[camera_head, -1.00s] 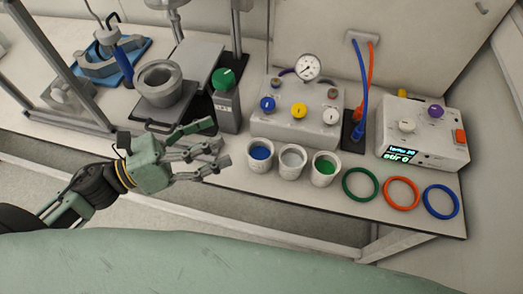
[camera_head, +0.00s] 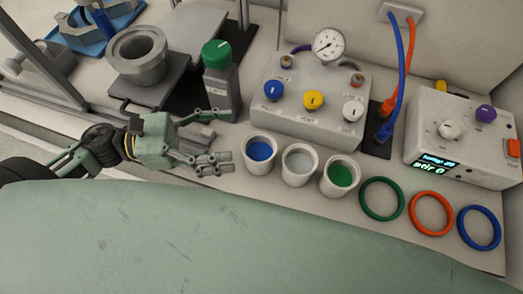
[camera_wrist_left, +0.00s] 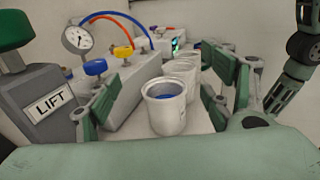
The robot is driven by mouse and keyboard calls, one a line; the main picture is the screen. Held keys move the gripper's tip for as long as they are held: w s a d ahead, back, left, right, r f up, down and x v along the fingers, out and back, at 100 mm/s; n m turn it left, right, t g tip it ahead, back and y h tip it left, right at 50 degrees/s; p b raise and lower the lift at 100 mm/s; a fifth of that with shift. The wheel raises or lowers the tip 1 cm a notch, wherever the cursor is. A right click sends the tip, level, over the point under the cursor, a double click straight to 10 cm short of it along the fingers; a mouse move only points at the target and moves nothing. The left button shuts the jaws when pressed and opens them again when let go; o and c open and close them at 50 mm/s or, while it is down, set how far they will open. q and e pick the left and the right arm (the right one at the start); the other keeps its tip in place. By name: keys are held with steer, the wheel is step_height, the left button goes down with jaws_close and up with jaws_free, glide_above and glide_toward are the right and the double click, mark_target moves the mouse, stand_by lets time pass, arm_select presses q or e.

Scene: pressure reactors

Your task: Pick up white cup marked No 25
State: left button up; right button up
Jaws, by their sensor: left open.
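Three white cups stand in a row on the bench: one with blue contents (camera_head: 258,164), one with pale grey-white contents (camera_head: 298,177) and one with green contents (camera_head: 338,188). No number is readable on any cup. My left gripper (camera_head: 218,143) is open and empty, just left of the blue-filled cup, with its fingers pointing at it. In the left wrist view, the blue-filled cup (camera_wrist_left: 166,115) stands ahead between the spread fingers, apart from them. The other cups (camera_wrist_left: 181,70) line up behind it, partly hidden. My right gripper does not show.
A grey LIFT post (camera_head: 224,90) with a green knob stands behind my left gripper. A control box (camera_head: 310,120) with a gauge is behind the cups. Green (camera_head: 364,208), orange (camera_head: 413,220) and blue (camera_head: 463,235) rings lie right of them, near the bench's front edge.

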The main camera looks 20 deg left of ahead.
mark_target(260, 152)
arm_select(q)
step_height(260, 152, down, 7)
steer(key=shift+s, duration=0.15)
steer(key=shift+x, duration=1.05)
steer(key=x, duration=0.1)
steer(key=p+x, duration=0.1)
steer(key=x, duration=0.2)
steer(key=shift+d+r, duration=0.25)
steer(key=shift+d, duration=0.1)
steer(key=shift+w+d+f+p, duration=0.1)
steer(key=shift+w+d+p, duration=0.1)
steer(key=shift+d+p, duration=0.15)
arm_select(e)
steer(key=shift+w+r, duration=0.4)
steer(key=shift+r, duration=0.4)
arm_select(q)
steer(key=shift+c, duration=0.2)
steer(key=c, duration=1.4)
